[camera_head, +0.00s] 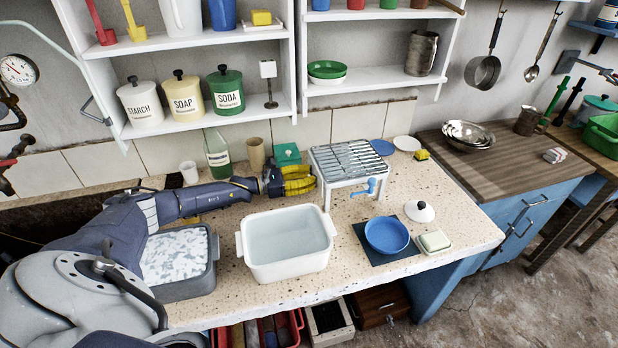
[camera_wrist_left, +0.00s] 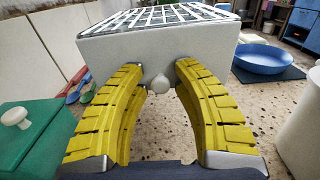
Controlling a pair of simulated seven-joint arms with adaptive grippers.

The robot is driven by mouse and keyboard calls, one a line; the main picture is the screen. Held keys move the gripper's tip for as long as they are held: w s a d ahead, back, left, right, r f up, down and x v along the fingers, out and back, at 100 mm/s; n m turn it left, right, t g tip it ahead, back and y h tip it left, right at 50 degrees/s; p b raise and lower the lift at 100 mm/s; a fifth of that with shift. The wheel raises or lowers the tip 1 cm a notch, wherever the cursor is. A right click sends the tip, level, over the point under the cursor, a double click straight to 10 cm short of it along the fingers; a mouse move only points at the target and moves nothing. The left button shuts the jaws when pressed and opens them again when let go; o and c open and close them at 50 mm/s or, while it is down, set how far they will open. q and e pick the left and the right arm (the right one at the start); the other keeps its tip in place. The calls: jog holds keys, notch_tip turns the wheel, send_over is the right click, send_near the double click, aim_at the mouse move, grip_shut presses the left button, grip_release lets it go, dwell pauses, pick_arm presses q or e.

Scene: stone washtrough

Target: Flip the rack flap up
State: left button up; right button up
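The rack (camera_head: 345,160) stands on the speckled counter, with a slatted metal top and white frame. In the left wrist view a plain white panel (camera_wrist_left: 115,50), seemingly the rack's flap, hangs below the slatted top (camera_wrist_left: 165,15). My left gripper (camera_head: 300,180) is at the rack's left side. My right gripper is not in view.
A white water basin (camera_head: 288,265) stands in front of my left gripper. A green box (camera_head: 287,154) and a brown cup (camera_head: 255,153) are behind it. A blue bowl (camera_head: 387,235) and soap dish (camera_head: 434,242) lie right of the basin. Shelves hang above the counter's back.

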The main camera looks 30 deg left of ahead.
pick_arm(q)
grip_shut()
jog(key=shift+w+d+r, duration=0.1)
dwell(0.5)
